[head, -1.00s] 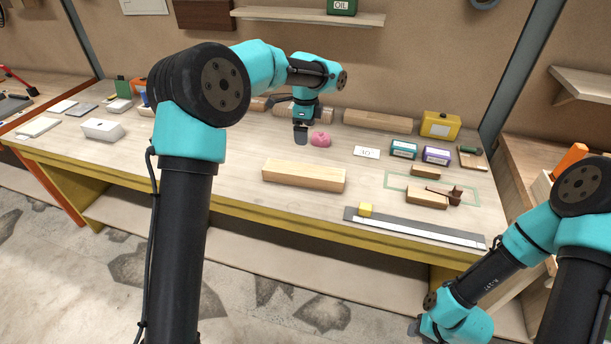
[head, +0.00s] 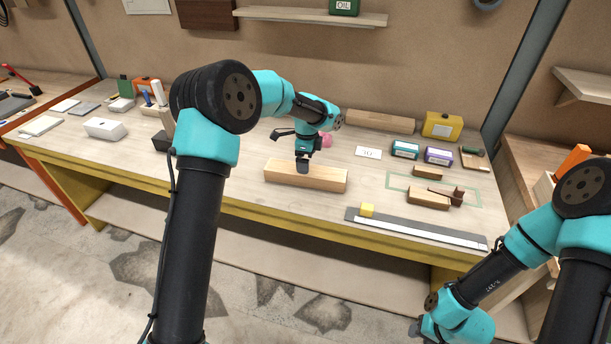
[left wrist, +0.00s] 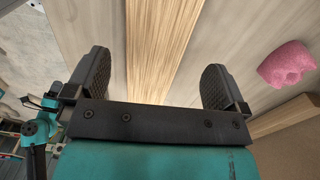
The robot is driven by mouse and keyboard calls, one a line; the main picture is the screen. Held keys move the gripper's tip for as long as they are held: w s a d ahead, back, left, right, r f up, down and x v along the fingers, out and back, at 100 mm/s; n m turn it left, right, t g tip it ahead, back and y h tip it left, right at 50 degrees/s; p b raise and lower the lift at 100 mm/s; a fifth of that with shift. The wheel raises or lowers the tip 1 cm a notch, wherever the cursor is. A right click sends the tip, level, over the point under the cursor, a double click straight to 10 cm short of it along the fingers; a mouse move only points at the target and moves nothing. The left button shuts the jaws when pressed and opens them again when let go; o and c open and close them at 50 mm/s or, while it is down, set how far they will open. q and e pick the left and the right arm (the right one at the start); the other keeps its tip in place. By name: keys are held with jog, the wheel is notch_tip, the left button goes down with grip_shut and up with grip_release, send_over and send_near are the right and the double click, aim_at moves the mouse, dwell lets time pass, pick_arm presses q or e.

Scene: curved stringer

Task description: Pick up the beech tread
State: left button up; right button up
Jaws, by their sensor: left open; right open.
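The beech tread, a long pale wooden block (head: 325,181), lies flat on the bench near its front middle. My left gripper (head: 302,166) is over the block in the head view, with its fingers partly hidden. In the left wrist view the open fingers (left wrist: 157,75) stand on either side of the tread (left wrist: 157,40), with a gap on both sides. I see no contact with it. My right gripper (head: 416,328) is low at the bottom edge of the head view, away from the bench top, and holds nothing that I can see.
A pink lump (head: 326,141) sits behind the tread and also shows in the left wrist view (left wrist: 286,65). Small wood pieces (head: 428,196) and boxes (head: 404,150) are further right.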

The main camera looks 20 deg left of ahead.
pick_arm(q)
jog(key=shift+f, duration=0.5)
jog(key=shift+s+a+f, duration=0.1)
jog(key=shift+f, duration=1.2)
jog(key=shift+s+a+f, duration=0.1)
jog(key=shift+f, duration=1.2)
jog(key=c, duration=1.4)
jog(key=shift+r, duration=0.15)
